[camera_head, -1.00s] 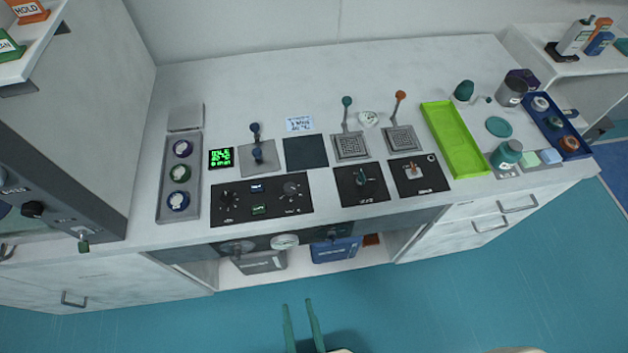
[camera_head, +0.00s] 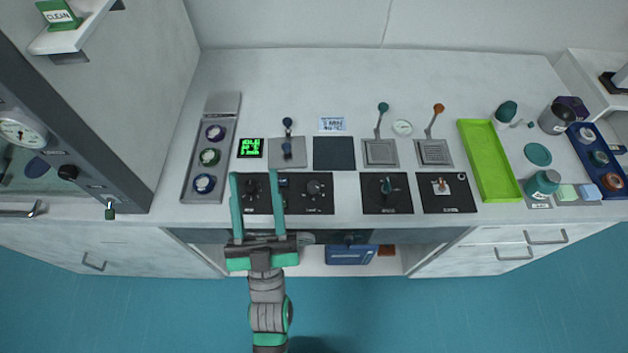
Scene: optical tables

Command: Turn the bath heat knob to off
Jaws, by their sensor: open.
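A black control panel (camera_head: 296,206) lies at the front of the bench with two dark knobs, a left knob (camera_head: 250,188) and a larger right knob (camera_head: 314,188). Two more black panels to the right carry a teal-handled knob (camera_head: 386,186) and a pale-handled switch (camera_head: 441,186). The labels are too small to read, so I cannot tell which knob is bath heat. My gripper (camera_head: 255,174) is open and empty, its two teal fingers reaching over the left part of the first panel. The left knob shows between the fingers; contact cannot be told. The left finger covers the panel's left edge.
A grey tray (camera_head: 187,190) with several round dials is left of my gripper, beside a green display (camera_head: 250,148). Two upright levers, a teal-topped one (camera_head: 382,107) and an orange-topped one (camera_head: 438,107), stand behind the panels. A tall cabinet (camera_head: 75,110) stands at the left.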

